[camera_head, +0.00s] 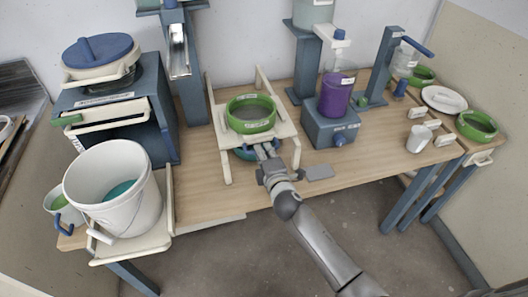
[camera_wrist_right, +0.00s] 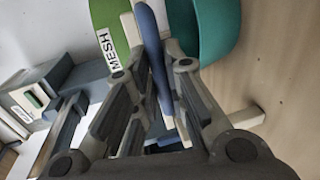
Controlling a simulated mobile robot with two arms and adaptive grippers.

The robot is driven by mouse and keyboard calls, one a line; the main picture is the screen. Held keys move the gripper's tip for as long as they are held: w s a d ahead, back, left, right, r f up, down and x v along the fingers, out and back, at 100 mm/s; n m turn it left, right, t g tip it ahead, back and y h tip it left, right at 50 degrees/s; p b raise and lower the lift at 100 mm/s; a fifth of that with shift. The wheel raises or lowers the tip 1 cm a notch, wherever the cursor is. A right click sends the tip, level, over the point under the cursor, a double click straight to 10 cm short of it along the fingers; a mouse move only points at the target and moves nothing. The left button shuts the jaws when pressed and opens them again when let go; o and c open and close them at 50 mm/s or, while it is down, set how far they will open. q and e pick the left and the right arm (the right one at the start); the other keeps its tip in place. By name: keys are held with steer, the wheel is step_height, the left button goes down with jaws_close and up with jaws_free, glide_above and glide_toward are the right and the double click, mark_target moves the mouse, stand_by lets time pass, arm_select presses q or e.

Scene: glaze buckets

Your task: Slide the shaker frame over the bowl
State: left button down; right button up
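The shaker frame (camera_head: 223,146) is a pale frame with upright rails at the centre of the table. A green-rimmed sieve (camera_head: 251,123) sits on it; its "MESH" label shows in the right wrist view (camera_wrist_right: 108,48). The teal bowl (camera_head: 242,155) is under the frame, mostly hidden by it; the bowl also shows in the right wrist view (camera_wrist_right: 215,30). My right gripper (camera_head: 266,152) is at the frame's front edge. Its fingers close around a blue handle bar (camera_wrist_right: 153,55), seen between them in the wrist view. My left gripper is out of view.
A white bucket (camera_head: 112,195) stands front left beside a blue-grey machine (camera_head: 115,110). A purple container (camera_head: 336,95) on a blue-grey stand is right of the frame. A small grey plate (camera_head: 319,172) lies near the front edge. White cups (camera_head: 418,138) and green-rimmed sieves (camera_head: 477,125) are far right.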

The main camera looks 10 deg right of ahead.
steer(key=o, duration=0.3)
steer(key=shift+o, duration=0.2)
steer(key=s+r, duration=0.2)
steer(key=s, duration=0.9)
steer(key=shift+s+d+r, duration=0.2)
steer(key=shift+s, duration=0.2)
